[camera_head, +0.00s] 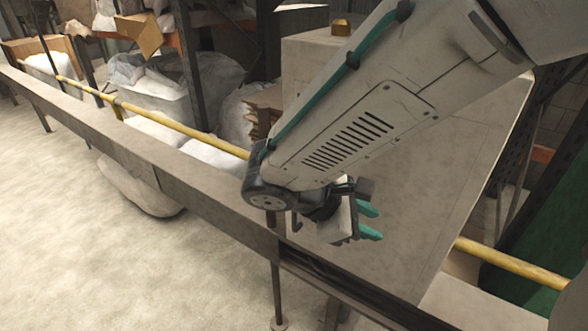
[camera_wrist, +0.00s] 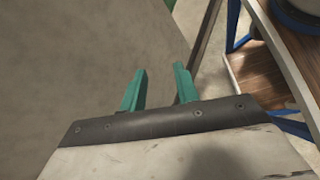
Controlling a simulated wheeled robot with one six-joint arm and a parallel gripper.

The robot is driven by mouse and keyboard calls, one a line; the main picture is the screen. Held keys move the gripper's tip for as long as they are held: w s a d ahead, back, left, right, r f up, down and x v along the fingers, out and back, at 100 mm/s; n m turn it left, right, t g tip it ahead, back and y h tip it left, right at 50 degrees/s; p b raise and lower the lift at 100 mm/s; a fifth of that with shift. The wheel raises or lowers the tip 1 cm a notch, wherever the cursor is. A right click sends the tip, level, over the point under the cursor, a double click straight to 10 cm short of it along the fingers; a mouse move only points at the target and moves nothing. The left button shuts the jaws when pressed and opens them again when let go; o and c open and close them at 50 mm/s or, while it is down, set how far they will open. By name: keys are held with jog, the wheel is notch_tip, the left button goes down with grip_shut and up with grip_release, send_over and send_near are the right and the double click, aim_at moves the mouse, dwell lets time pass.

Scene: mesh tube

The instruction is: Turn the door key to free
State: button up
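My gripper (camera_head: 373,221) hangs at the end of the arm in front of a large beige cabinet-like box (camera_head: 445,165). Its two teal fingers stand apart with nothing between them. In the wrist view the open fingers (camera_wrist: 160,75) point toward a plain grey-beige surface (camera_wrist: 90,55); I cannot tell whether they touch it. I cannot make out a door key or a lock in either view. My arm hides much of the box's face in the head view.
A small brass-coloured object (camera_head: 341,26) sits on the box top. A blue frame (camera_wrist: 236,42) stands right in the wrist view. Left floor is mostly clear.

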jog(key=w+a+n+t, duration=0.5)
jog(key=a+n+t, duration=0.1)
jog(key=a+n, duration=0.15)
jog(key=w+a+n+t, duration=0.5)
jog(key=a+n+t, duration=0.15)
jog(key=a, duration=0.25)
jog(key=shift+m+h, duration=0.3)
jog(key=shift+h, duration=0.1)
jog(key=x, duration=0.7)
jog(key=shift+w+d+r, duration=0.2)
jog(key=shift+w, duration=0.05)
grip_shut()
